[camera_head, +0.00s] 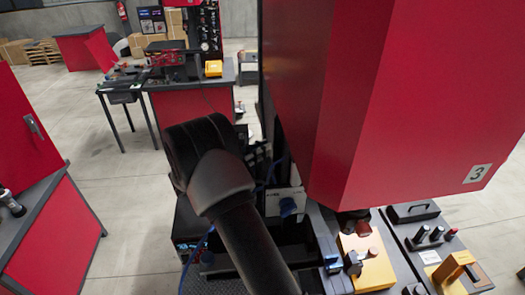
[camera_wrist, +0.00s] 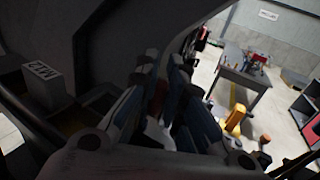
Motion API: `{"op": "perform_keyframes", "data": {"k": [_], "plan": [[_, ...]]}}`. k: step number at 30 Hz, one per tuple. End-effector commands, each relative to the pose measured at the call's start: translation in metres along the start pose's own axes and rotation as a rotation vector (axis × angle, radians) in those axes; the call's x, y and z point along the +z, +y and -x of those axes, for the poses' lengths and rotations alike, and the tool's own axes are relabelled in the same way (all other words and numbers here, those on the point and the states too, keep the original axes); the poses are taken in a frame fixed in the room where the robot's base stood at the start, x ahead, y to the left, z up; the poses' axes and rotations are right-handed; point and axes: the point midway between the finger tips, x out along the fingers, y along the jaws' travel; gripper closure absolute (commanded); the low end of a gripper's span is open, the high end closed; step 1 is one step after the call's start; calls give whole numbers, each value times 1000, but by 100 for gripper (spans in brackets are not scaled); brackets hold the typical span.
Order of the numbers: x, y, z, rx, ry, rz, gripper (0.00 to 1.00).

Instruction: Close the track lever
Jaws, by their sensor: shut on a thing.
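My gripper (camera_wrist: 156,110) shows in the middle of the wrist view, with its dark finger pads close together. It is shut on a thin dark part (camera_wrist: 158,92) between the pads, which I take to be the track lever; shadow hides most of its shape. In the head view my dark arm crosses the front of the machine, and the gripper and lever are hidden behind it and the red housing.
A large red housing (camera_head: 390,90) marked 3 overhangs the right. Below it are a yellow block (camera_head: 368,268) and a black handle (camera_head: 412,212). A red cabinet (camera_head: 45,225) stands at left, a workbench (camera_head: 190,90) behind. Open floor (camera_head: 120,185) lies between.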

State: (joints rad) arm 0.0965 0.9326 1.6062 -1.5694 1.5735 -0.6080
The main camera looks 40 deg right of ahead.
Motion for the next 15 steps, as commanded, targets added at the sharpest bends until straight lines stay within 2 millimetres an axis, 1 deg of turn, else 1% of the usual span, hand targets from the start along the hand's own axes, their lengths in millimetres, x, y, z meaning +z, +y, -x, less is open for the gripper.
{"op": "perform_keyframes", "data": {"k": [1, 10, 11, 15], "plan": [[-2, 0, 3, 4, 4, 2, 89], [-1, 0, 2, 4, 2, 0, 69], [-1, 0, 2, 3, 2, 0, 67], [-1, 0, 1, 3, 2, -1, 67]]}}
